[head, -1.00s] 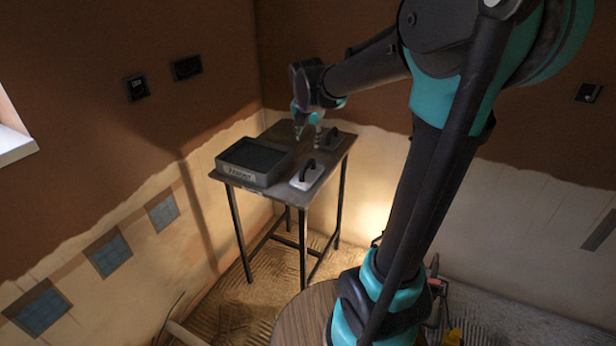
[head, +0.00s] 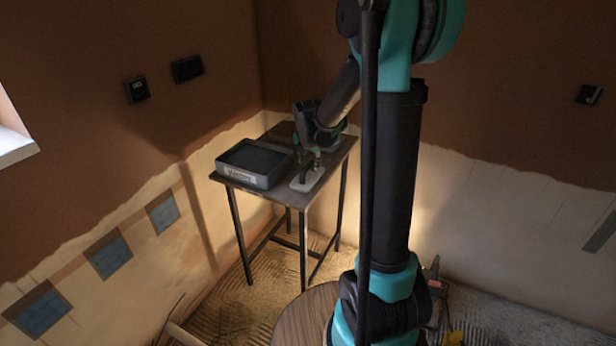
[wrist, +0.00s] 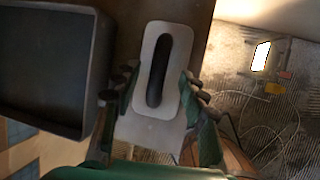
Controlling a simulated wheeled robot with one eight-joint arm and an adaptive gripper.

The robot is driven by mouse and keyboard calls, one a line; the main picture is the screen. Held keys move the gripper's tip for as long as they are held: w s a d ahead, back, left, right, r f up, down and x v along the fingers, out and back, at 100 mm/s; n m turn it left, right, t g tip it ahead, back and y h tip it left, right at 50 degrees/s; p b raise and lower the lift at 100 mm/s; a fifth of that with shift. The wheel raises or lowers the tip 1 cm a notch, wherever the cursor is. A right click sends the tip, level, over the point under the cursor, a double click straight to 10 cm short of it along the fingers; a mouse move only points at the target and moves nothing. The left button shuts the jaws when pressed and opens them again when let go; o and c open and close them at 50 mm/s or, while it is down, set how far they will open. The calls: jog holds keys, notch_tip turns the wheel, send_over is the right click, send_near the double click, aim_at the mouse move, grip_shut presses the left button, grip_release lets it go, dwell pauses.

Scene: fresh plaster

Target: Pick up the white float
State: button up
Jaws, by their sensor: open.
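The white float (head: 306,182) is a pale flat plate with a black handle, lying on the small dark table (head: 232,184) near its front right edge. In the wrist view the float (wrist: 146,106) lies lengthwise between the two fingers. My gripper (head: 312,160) is over the float in the head view and covers part of it. In the wrist view my gripper (wrist: 160,100) is open, with one finger on each side of the float and its handle. I cannot tell whether the fingers touch it.
A dark shallow tray (head: 277,178) with a label stands left of the float; it is close to the left finger in the wrist view (wrist: 98,68). A second, darker float by the table's back right is mostly hidden by my arm. The table's right edge is near.

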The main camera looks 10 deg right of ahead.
aim_at(309, 164)
jog(key=shift+x, duration=2.1)
jog(key=shift+c, duration=0.5)
jog(key=shift+r, duration=0.1)
grip_shut()
